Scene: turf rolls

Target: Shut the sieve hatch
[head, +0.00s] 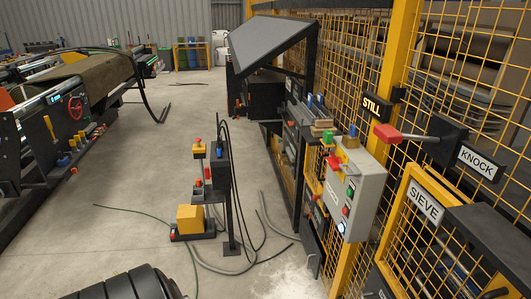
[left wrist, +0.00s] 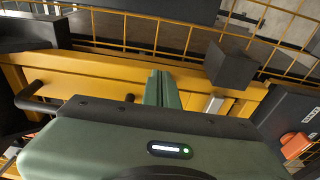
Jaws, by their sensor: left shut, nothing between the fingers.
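The sieve hatch (head: 397,228) is a yellow-framed mesh panel at the lower right of the head view, beside a white SIEVE sign (head: 425,202). I cannot tell surely how far it stands open. In the left wrist view, my left gripper (left wrist: 158,88) is green, with its fingers shut together and empty. The fingertips are in front of or against a yellow frame bar (left wrist: 215,83); contact is unclear. A black bar handle (left wrist: 30,88) is left of the fingers. Neither gripper is recognisable in the head view.
A grey control box (head: 352,190) with buttons hangs left of the hatch. A red-handled lever (head: 388,133) sticks out above, near the KNOCK sign (head: 479,162). A post with a yellow box (head: 190,218) and hoses stands on the floor. The concrete floor left of it is mostly clear.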

